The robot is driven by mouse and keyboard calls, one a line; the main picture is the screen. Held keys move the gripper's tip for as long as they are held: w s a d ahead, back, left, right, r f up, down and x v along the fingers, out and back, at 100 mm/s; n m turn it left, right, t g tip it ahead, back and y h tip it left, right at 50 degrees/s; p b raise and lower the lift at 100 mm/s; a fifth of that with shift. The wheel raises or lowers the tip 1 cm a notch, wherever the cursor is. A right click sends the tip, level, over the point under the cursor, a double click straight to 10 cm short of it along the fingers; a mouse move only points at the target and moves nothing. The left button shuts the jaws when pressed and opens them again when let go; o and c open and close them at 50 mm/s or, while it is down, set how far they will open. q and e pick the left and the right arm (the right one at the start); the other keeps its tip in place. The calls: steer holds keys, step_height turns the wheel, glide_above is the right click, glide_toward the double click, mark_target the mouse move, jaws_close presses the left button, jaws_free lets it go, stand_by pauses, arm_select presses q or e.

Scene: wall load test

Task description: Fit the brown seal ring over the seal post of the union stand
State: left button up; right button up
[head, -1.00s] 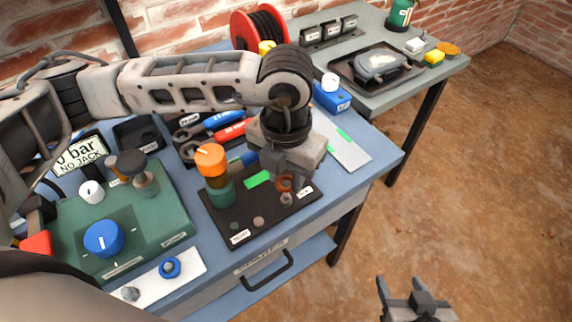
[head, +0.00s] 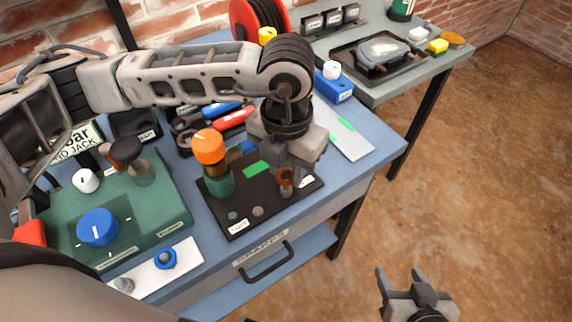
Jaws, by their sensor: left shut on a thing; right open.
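The brown seal ring (head: 286,174) is held at the fingertips of my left gripper (head: 290,172), which is shut on it and points down over the right part of the black board (head: 238,227). A small grey post (head: 286,191) shows directly below the ring in the head view. It looks like the seal post of the union stand. I cannot tell whether the ring is around its top or just above it. The gripper body hides part of the board behind. My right gripper (head: 408,285) is open and empty, out over the floor at the lower right.
An orange-topped green cylinder (head: 212,160) stands on the board's left. A green box with a blue knob (head: 97,227) is further left. A white strip (head: 150,279) with a blue ring (head: 164,259) lies in front. Pliers and tools lie behind. A grey bench (head: 420,66) stands behind right.

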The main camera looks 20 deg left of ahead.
arm_select(q)
steer(key=shift+f, duration=0.15)
stand_by(0.4)
steer(key=shift+f+b, duration=0.4)
steer(key=shift+b, duration=0.2)
steer(key=shift+f+b, duration=0.75)
steer(key=shift+f, duration=0.05)
steer(key=o, duration=1.3)
steer(key=shift+r, duration=0.1)
